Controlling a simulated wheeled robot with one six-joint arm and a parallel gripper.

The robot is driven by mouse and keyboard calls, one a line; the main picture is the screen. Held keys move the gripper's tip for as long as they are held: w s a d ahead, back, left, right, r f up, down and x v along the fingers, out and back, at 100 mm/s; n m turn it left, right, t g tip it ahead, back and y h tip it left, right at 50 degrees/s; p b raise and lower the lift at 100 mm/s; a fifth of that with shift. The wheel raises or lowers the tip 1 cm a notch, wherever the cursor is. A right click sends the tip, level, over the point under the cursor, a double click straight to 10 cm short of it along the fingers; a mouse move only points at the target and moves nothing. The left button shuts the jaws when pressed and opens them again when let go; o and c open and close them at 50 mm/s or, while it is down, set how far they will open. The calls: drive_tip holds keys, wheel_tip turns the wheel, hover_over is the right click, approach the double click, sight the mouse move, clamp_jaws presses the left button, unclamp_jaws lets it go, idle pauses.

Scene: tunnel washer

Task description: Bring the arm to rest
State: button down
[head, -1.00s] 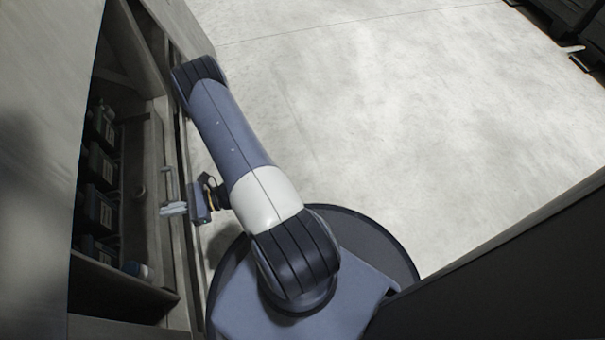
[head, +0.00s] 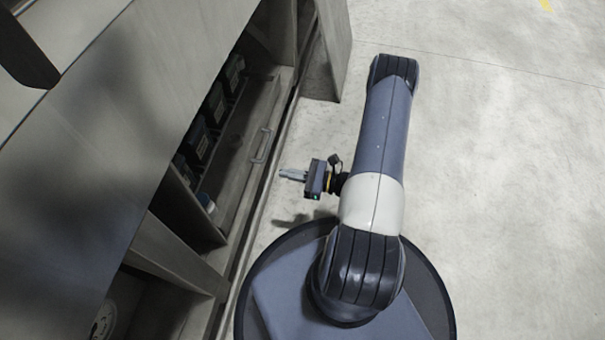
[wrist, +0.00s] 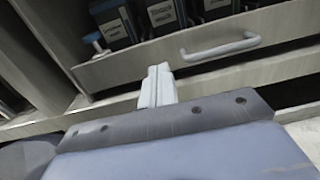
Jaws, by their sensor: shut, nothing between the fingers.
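My gripper (head: 291,174) is shut and empty, to the left of my arm in the head view. It points left toward the cabinet. It also shows in the wrist view (wrist: 157,84), with its fingers together below the drawer handle (wrist: 222,48). The gripper looks apart from the handle, which also shows in the head view (head: 263,146). My arm is bent, with its elbow reaching up the picture over the floor.
A grey cabinet or machine housing (head: 150,85) fills the left side. Its open drawer (head: 245,165) holds several dark labelled containers (head: 216,104). An open door panel (head: 335,45) stands at its far end. The pale floor (head: 500,180) at right is clear.

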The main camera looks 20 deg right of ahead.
sight(245, 166)
drive_tip(key=shift+p+v, duration=0.3)
drive_tip(key=shift+v, duration=1.6)
drive_tip(key=shift+a, duration=0.15)
drive_tip(key=b+x, duration=0.2)
drive_tip(key=x, duration=1.1)
drive_tip(key=shift+w+a, duration=0.25)
